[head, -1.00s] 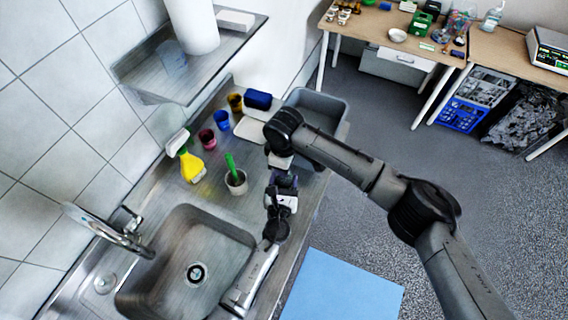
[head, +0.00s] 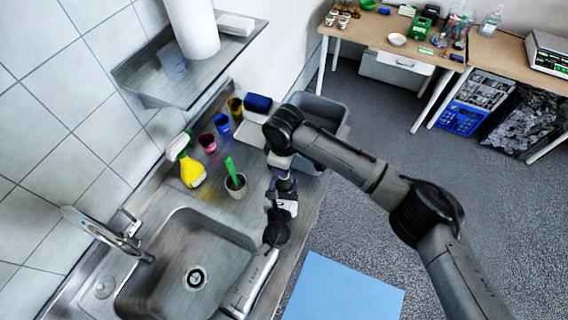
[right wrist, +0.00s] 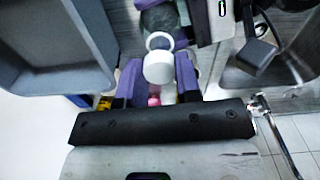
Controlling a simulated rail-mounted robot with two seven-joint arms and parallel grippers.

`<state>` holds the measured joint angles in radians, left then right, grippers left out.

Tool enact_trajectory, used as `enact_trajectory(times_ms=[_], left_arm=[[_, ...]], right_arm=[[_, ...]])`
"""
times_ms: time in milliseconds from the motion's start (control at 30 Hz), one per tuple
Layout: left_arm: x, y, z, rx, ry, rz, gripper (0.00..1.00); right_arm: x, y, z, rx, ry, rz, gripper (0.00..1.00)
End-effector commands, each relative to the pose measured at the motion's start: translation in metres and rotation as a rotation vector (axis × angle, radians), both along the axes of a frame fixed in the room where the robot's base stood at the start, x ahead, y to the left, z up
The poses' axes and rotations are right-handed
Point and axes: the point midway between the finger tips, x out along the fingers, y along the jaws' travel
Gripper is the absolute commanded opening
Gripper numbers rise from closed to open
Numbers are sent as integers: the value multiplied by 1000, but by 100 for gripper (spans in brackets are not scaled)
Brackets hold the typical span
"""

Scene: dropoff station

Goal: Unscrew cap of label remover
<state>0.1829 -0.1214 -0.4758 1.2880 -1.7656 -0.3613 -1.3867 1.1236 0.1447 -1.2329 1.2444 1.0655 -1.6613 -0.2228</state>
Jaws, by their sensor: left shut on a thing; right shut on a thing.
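The label remover shows in the right wrist view as a white cylindrical cap (right wrist: 158,68) with a pale ring behind it and a dark round part beyond. My right gripper (right wrist: 158,80) has its purple fingers on both sides of the white cap and is shut on it. My left gripper (head: 284,180) is over the counter's right edge, shut on the label remover's body; part of it shows at the top of the right wrist view. The two grippers are close together, end to end. In the head view the bottle is mostly hidden between them.
A grey bin (head: 325,108) stands behind the grippers. The sink (head: 185,265) is at lower left.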

Motion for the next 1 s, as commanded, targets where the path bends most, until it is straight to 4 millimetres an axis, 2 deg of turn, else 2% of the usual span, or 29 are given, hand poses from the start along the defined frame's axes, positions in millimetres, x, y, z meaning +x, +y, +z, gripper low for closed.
enact_trajectory(times_ms=[167,433,667,700,1000], left_arm=[[0,0,0,0,0,0,0],[0,0,0,0,0,0,0],[0,0,0,0,0,0,0],[0,0,0,0,0,0,61],[0,0,0,0,0,0,89]], right_arm=[[0,0,9,1,-1,0,3],[0,0,37,0,0,0,3],[0,0,40,0,0,0,3],[0,0,40,0,0,0,3],[0,0,40,0,0,0,3]])
